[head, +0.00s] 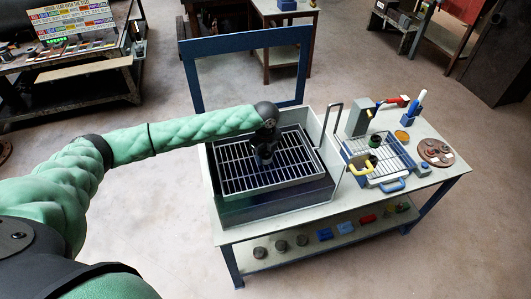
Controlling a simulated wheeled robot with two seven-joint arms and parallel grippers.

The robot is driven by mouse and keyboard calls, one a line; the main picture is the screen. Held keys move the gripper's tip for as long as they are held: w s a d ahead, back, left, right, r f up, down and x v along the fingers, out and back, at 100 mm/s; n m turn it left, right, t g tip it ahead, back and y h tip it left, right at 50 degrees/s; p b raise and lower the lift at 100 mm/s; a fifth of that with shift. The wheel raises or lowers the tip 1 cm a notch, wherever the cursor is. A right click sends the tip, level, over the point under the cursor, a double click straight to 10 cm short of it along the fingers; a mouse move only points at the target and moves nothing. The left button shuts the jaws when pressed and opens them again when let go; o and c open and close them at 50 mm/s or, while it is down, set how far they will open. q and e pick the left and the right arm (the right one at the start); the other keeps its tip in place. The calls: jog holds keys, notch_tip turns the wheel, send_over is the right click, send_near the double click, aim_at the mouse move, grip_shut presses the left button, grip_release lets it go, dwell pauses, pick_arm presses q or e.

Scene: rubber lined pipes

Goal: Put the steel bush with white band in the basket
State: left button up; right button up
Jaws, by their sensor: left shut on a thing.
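My left gripper (265,157) points down over the dark slatted grate (232,170) of the open basin on the bench. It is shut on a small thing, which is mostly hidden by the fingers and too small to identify. I cannot make out a white band on it. A wire basket (392,160) with a yellow handle and a blue handle stands on the bench to the right of the basin. A dark green ring-shaped part (375,140) shows at the basket. My right gripper is not in view.
The basin (238,215) has raised walls and a tall blue frame (189,75) behind it. A grey block (359,117), a blue holder (411,118) and a round brown plate (436,151) stand around the basket. Several parts lie on the lower shelf (345,243).

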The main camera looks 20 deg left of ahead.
aim_at(266, 153)
pick_arm(q)
jog(key=shift+f, duration=0.15)
jog(key=o, duration=1.2)
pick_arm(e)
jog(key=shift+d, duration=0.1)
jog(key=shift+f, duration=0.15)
pick_arm(q)
jog(key=shift+r+b, duration=0.35)
jog(key=shift+r, duration=0.1)
notch_tip(266, 153, up, 2)
jog(key=shift+r+b, duration=0.2)
jog(key=shift+b, duration=0.4)
notch_tip(266, 153, up, 7)
jog(key=b, duration=0.2)
jog(key=shift+r+b, duration=0.15)
jog(key=shift+b, duration=0.25)
jog(key=shift+r, duration=0.85)
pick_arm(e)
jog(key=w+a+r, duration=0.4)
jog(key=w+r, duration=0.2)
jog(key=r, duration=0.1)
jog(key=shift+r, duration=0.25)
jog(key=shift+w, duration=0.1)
